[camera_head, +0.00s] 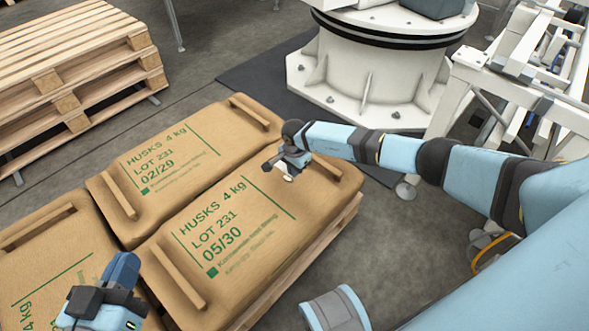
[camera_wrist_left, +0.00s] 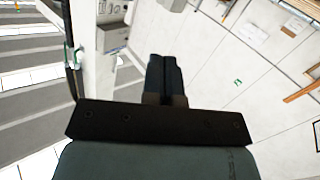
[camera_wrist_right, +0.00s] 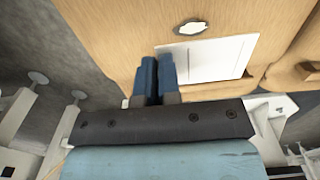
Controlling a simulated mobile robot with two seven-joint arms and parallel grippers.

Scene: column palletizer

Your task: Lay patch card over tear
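The patch card (camera_wrist_right: 212,60) is a plain white sheet in the right wrist view. My right gripper (camera_wrist_right: 157,62) has its blue fingers close together at the card's left edge and appears shut on it. In the head view my right gripper (camera_head: 283,165) is over the far end of the 05/30 sack (camera_head: 255,215), where the card is hard to make out. My left gripper (camera_wrist_left: 164,75) is shut and empty; its arm shows at lower left (camera_head: 105,300).
Other sacks lie alongside, one marked 02/29 (camera_head: 165,150), with raised tan strips at their ends. They rest on a wooden pallet (camera_head: 300,262). Stacked empty pallets (camera_head: 70,70) stand at upper left. A white robot pedestal (camera_head: 370,75) stands behind, and a white frame (camera_head: 540,100) at right.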

